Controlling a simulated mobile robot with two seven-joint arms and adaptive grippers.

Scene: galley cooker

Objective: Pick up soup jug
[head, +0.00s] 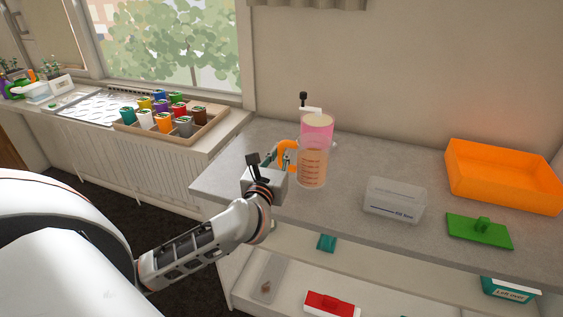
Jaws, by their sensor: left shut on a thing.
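The soup jug (313,168) is a tall see-through cylinder with a pink upper part, an orange-brown lower part and dark measuring marks. It is upright at the left part of the grey counter; I cannot tell whether its base touches the counter. Its orange handle (286,147) sticks out to the left. My left gripper (287,160) is at the jug's left side and shut on the handle. The fingertips are small and partly hidden by the handle. My right gripper is not in view.
A small black-and-white object (304,101) shows behind the jug. A tray of colored cups (205,124) is at the left.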

